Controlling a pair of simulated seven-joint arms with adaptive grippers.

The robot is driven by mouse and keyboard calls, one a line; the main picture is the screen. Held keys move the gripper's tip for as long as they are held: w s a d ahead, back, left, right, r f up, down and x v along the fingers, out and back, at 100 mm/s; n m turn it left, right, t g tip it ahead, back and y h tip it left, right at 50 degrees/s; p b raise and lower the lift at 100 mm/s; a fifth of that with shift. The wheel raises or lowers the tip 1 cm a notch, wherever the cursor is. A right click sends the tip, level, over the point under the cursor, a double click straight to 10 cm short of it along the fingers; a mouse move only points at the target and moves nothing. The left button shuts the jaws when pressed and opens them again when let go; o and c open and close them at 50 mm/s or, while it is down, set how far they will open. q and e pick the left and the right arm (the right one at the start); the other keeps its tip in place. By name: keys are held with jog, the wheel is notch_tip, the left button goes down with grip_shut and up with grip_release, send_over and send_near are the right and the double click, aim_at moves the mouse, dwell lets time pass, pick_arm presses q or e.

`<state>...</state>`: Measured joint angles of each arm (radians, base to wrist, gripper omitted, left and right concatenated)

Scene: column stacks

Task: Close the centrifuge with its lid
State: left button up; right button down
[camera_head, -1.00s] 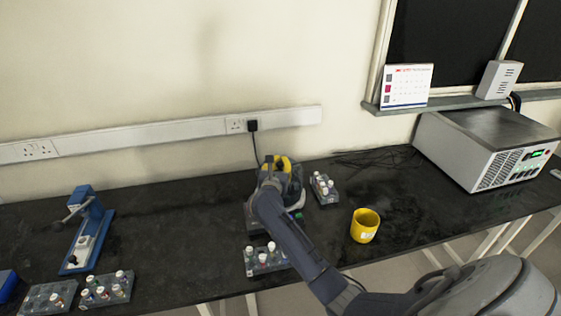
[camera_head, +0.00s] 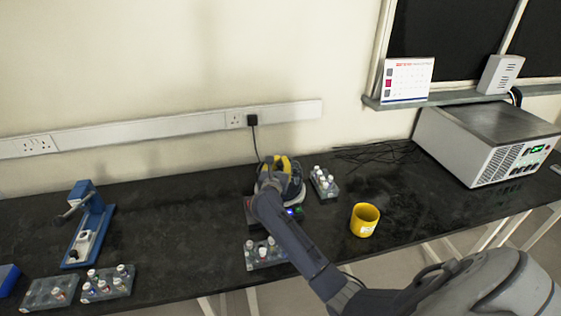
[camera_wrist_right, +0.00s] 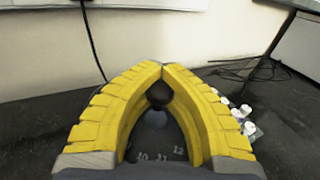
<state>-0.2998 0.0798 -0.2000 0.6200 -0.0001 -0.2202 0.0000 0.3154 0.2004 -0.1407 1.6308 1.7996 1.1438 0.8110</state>
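The centrifuge (camera_head: 297,190) stands on the black bench, a round dark body partly hidden behind my right arm. Small blue and green lights show at its front. My right gripper (camera_head: 277,164), with yellow fingers, is over its top. In the right wrist view my right gripper's fingers (camera_wrist_right: 162,70) meet at the tips. A dark round knob (camera_wrist_right: 158,93), seemingly the lid's, sits between them, touching the fingers' inner sides. Below it is a dark disc with numbers 10, 11 and 12 (camera_wrist_right: 160,157). How the lid sits on the centrifuge is hidden. My left gripper is not in view.
Tube racks stand at the centrifuge's right (camera_head: 324,184) and front (camera_head: 263,255), and at front left (camera_head: 106,284). A yellow mug (camera_head: 364,220) is to the right. A blue device (camera_head: 89,229) stands left. A large power box (camera_head: 487,140) sits at back right. The bench's left middle is clear.

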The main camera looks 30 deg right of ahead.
jog(key=shift+f, duration=0.25)
dwell(0.3)
jog(key=c, duration=0.9)
grip_release()
jog(key=shift+c, duration=0.2)
jog(key=shift+r, duration=0.1)
jog(key=shift+r, duration=2.85)
